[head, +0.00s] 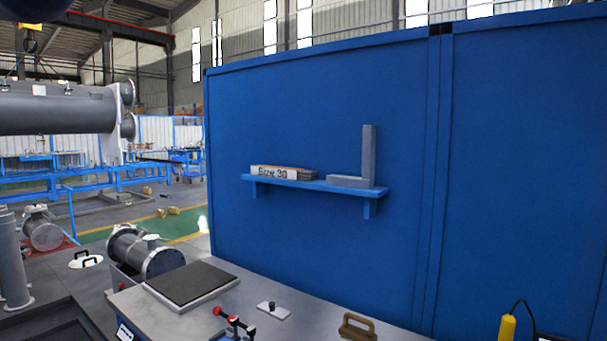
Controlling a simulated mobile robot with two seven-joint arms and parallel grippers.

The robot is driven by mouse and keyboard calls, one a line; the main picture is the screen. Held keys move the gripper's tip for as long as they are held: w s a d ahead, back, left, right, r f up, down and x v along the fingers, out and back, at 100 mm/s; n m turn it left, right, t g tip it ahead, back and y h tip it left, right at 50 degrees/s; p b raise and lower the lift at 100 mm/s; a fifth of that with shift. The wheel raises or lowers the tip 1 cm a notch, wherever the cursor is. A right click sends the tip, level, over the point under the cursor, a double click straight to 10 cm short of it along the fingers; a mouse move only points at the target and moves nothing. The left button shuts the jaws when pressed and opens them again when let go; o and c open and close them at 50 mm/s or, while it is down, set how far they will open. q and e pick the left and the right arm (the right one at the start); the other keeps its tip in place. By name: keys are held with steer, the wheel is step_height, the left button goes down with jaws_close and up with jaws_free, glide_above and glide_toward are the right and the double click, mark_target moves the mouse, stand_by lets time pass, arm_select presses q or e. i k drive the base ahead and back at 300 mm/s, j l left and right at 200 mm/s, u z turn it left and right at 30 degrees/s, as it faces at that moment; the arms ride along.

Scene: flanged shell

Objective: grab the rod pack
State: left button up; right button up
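The rod pack is most likely the flat pack labelled "Size 30" (283,172). It lies on the left part of a blue wall shelf (318,186) in the head view, with its lettered white side facing me. Its far side is hidden. Neither of my grippers shows in this view.
A grey L-shaped block (368,155) stands on the shelf's right part, with a gap to the pack. Below is a grey bench with a dark plate (191,283), a red-and-black tool (236,325), a brown handle (357,326) and a yellow tool (507,327). Air before the shelf is clear.

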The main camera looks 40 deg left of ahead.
mark_target(269, 172)
steer(key=k+j+z, duration=0.2)
steer(key=j, duration=0.25)
steer(key=k+j+z, duration=0.2)
steer(key=j, duration=0.25)
steer(key=k+j+z, duration=0.2)
steer(key=j, duration=0.2)
steer(key=k+j+z, duration=0.15)
steer(key=j, duration=0.25)
steer(key=k+j, duration=0.3)
steer(key=j, duration=0.2)
steer(key=k+j, duration=0.35)
steer(key=j, duration=0.15)
steer(key=k+j+z, duration=0.1)
steer(key=k+j, duration=0.2)
steer(key=j, duration=0.2)
steer(key=k+j, duration=0.35)
steer(key=j+z, duration=0.05)
steer(key=j, duration=0.1)
